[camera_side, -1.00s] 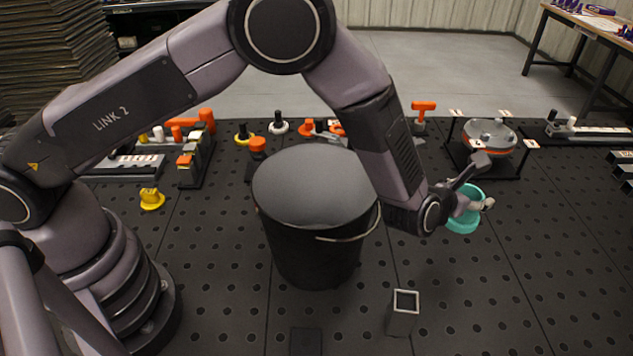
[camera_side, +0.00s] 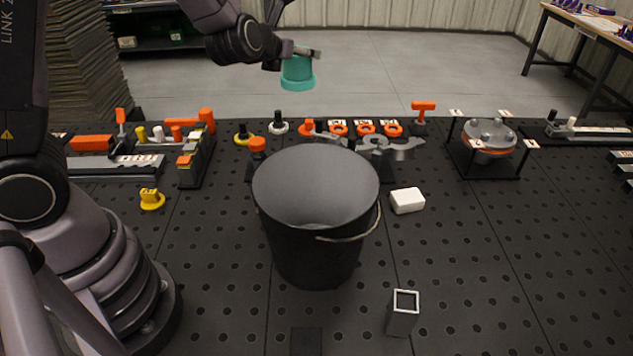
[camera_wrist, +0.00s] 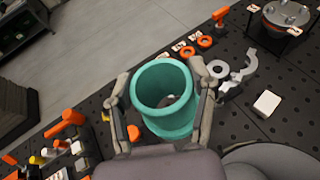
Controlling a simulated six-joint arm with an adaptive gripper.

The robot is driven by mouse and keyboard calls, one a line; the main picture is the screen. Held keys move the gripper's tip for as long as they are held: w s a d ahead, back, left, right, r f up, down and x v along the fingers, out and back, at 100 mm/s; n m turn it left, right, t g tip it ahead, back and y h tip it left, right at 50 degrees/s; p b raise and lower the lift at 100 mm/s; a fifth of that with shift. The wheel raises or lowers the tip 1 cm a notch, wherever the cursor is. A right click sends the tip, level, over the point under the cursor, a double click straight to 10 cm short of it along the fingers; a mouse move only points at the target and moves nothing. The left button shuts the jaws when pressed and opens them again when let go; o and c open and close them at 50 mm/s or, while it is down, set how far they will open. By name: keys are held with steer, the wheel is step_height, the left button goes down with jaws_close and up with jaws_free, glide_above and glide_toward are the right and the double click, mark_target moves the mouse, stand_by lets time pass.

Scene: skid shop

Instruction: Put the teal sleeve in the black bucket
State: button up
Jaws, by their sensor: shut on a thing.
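The teal sleeve (camera_side: 297,73) is a short flanged ring held high in the air in the side view, above the back part of the bench. My gripper (camera_side: 298,54) is shut on it. In the wrist view the sleeve (camera_wrist: 164,98) sits between the two fingers of my gripper (camera_wrist: 163,92), its open bore facing the camera. The black bucket (camera_side: 313,252) stands upright on the bench, with a wire handle on its right side and a grey interior. The sleeve is above and behind the bucket in the side view. The bucket's dark rim seems to show at the bottom right of the wrist view.
A white block (camera_side: 407,200) lies right of the bucket, and a grey square tube (camera_side: 403,312) stands in front. Orange, yellow and grey parts line the back of the bench. A round flanged fixture (camera_side: 489,140) stands at the right. The front right bench is mostly clear.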

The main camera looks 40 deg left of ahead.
steer(key=w+d+r+n+g+y, duration=0.3)
steer(key=w+d+r+n+y, duration=0.1)
steer(key=w, duration=0.4)
steer(key=s+d+f+n+g+y, duration=0.35)
steer(key=d+f+n+g, duration=0.2)
steer(key=d, duration=0.45)
steer(key=shift+n+y, duration=0.25)
steer(key=shift+n, duration=0.1)
steer(key=f, duration=2.7)
steer(key=shift+w+d+f, duration=0.15)
steer(key=shift+d+f, duration=0.15)
steer(key=shift+f, duration=0.1)
steer(key=shift+f, duration=0.1)
steer(key=o, duration=0.8)
